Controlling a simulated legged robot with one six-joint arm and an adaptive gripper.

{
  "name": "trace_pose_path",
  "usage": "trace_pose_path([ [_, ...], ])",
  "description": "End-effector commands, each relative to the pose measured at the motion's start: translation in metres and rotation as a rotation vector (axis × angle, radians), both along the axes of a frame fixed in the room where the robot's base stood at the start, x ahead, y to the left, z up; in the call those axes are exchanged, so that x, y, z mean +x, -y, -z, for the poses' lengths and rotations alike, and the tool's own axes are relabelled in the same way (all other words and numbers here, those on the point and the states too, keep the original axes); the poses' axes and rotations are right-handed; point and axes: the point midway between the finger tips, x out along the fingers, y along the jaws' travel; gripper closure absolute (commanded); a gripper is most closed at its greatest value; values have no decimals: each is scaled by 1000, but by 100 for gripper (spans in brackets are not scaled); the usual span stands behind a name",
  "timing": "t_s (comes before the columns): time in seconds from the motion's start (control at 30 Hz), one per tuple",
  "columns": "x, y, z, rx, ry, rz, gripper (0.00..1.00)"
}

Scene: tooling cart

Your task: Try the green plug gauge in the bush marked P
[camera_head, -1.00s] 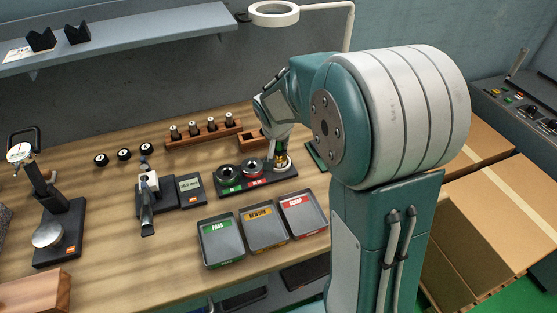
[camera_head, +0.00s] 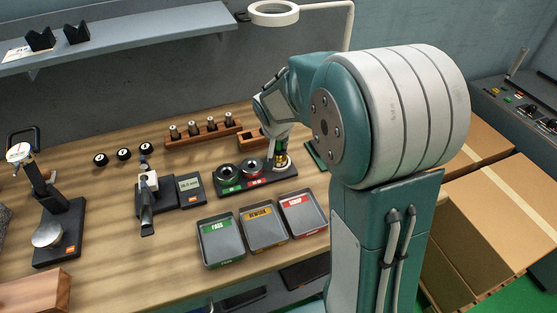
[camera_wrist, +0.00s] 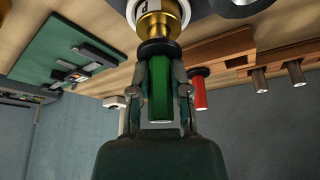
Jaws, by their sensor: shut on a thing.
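My gripper (camera_wrist: 160,92) is shut on the green plug gauge (camera_wrist: 160,100), fingers on both sides of its green handle. The gauge's black collar (camera_wrist: 158,50) lies against or very close to a brass bush (camera_wrist: 165,22) in the wrist view. A white collar marked P (camera_wrist: 147,12) surrounds the bush. The gauge's plug end is hidden, so how deep it sits cannot be told. In the head view the brass bush (camera_head: 280,161) stands at the right end of a dark base, directly below my gripper (camera_head: 281,150).
Green-marked (camera_head: 227,174) and red-marked (camera_head: 251,167) rings stand left of the bush. The PASS (camera_head: 222,252), REWORK (camera_head: 264,236) and SCRAP (camera_head: 304,224) trays lie in front. A wooden rack (camera_head: 205,137) with several pins and a red-handled gauge (camera_wrist: 199,92) are nearby.

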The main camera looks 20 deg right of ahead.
Motion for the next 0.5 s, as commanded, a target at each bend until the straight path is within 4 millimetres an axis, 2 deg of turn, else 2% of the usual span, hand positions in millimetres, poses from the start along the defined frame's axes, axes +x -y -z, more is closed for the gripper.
trace_pose_path([
  [0.5,-1,0,-6,1,-2,1,100],
])
